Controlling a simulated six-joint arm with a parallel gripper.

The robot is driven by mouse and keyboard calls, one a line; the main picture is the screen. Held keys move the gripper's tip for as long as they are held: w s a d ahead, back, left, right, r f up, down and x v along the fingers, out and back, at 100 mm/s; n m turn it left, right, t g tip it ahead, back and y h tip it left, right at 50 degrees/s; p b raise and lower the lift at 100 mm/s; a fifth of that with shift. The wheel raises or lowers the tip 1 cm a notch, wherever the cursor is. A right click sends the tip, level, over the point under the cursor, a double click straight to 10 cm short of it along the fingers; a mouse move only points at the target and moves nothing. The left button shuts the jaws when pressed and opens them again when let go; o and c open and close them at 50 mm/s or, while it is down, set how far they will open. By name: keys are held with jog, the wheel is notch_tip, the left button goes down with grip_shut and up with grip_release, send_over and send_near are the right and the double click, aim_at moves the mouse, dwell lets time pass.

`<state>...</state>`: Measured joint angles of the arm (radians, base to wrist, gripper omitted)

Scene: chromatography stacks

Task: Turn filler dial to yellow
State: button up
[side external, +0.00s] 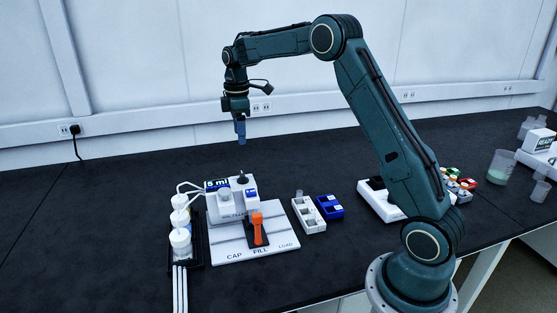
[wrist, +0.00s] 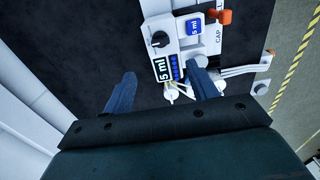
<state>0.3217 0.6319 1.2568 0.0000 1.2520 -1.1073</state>
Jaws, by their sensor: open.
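The filler (side external: 249,203) is a white machine with a "5 ml" display on its white base plate, which is marked CAP, FILL and LOAD. Its dial (side external: 242,179) is a small black knob on top; it also shows in the wrist view (wrist: 159,40), with a light pointer mark. I cannot make out any yellow mark around the dial. My gripper (side external: 241,138) hangs pointing down, well above the filler and apart from it. In the wrist view its two blue fingers (wrist: 165,75) are spread with nothing between them.
An orange lever (side external: 257,228) stands at the filler's front. White bottles (side external: 180,222) with tubes stand left of it. A white tray (side external: 309,215) and a blue tray (side external: 329,207) lie to the right. A beaker (side external: 501,166) is at the far right. The table behind the filler is clear.

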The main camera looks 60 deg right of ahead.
aim_at(242, 174)
notch_tip(242, 174, down, 14)
jog(key=shift+r, duration=0.25)
dwell(0.5)
jog(key=c, duration=1)
jog(key=shift+m, duration=0.4)
jog(key=m, duration=0.4)
jog(key=shift+r, duration=0.1)
jog(key=m, duration=0.5)
jog(key=shift+a, duration=0.1)
